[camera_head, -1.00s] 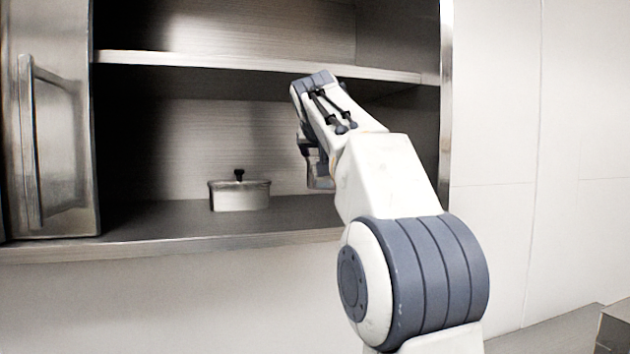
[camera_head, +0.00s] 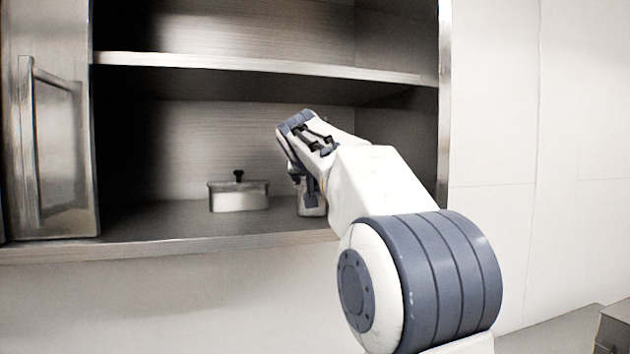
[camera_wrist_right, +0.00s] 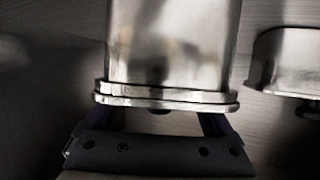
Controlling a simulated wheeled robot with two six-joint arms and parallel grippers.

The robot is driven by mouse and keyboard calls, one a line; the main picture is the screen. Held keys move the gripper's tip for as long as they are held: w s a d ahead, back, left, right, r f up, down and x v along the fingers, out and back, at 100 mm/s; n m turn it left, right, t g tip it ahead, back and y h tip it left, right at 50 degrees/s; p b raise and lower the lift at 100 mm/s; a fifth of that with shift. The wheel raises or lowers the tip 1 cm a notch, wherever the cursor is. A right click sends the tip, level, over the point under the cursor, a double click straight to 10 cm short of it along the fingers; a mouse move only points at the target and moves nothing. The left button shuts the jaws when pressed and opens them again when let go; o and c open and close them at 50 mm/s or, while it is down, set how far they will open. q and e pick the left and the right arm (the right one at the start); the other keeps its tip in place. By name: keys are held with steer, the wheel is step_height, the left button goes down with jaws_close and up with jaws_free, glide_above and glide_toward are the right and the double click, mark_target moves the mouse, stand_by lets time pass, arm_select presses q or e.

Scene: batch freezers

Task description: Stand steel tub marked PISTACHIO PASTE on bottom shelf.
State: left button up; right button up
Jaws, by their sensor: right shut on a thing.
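My right gripper (camera_head: 308,190) is inside the open cabinet, low over the bottom shelf (camera_head: 170,226). It is shut on a steel tub (camera_head: 313,208), mostly hidden behind the gripper in the head view. In the right wrist view the held tub (camera_wrist_right: 172,45) shows its shiny wall and rim, with the gripper (camera_wrist_right: 160,118) at its lid end. The tub looks upright and close to the shelf; I cannot tell whether it touches. No marking is readable. My left gripper is not in view.
Another steel tub (camera_head: 239,198) with a black knob stands on the bottom shelf, left of the held one with a small gap. It also shows in the right wrist view (camera_wrist_right: 290,60). The upper shelf (camera_head: 250,66) is overhead. An open door (camera_head: 50,130) stands at left.

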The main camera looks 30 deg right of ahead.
steer(key=o, duration=1.5)
steer(key=shift+f, duration=0.15)
steer(key=shift+o, duration=0.3)
steer(key=shift+r, duration=0.2)
steer(key=b+v, duration=0.4)
steer(key=v, duration=0.8)
